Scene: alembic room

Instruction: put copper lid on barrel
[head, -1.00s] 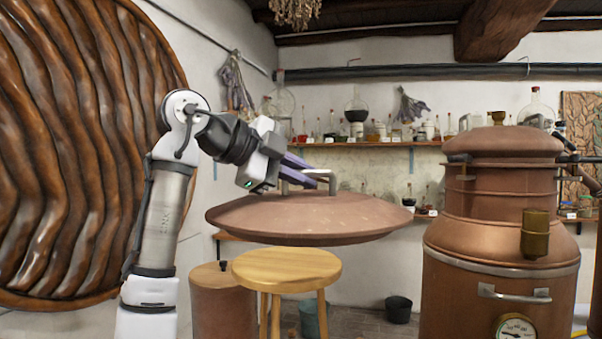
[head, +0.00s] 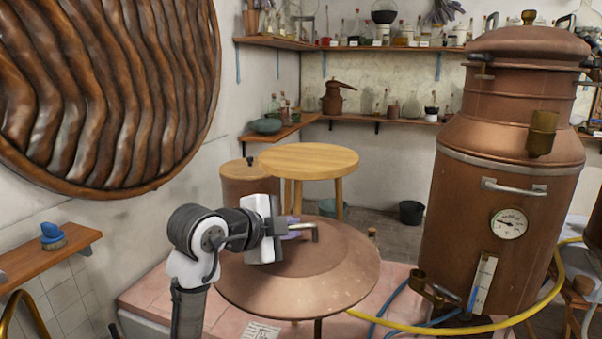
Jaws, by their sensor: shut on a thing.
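The copper lid (head: 318,278) is a wide, shallow cone with a metal handle (head: 304,226) on top. My gripper (head: 296,230) is shut on this handle, its fingers partly hidden by the gripper body. The lid is low in the head view, in front of the wooden stool and left of the big still, and looks slightly tilted. What lies directly beneath it is mostly hidden; a thin dark post shows below its front rim. A brown copper barrel-like vessel (head: 248,187) stands behind, left of the stool, partly covered by it. I cannot tell whether it is the task's barrel.
A round wooden stool (head: 308,160) stands behind the lid. A large copper still (head: 500,220) with a gauge fills the right side. A yellow hose (head: 440,329) and blue hose cross the pink tiled ledge (head: 150,296). A wooden shelf (head: 45,258) juts out at left.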

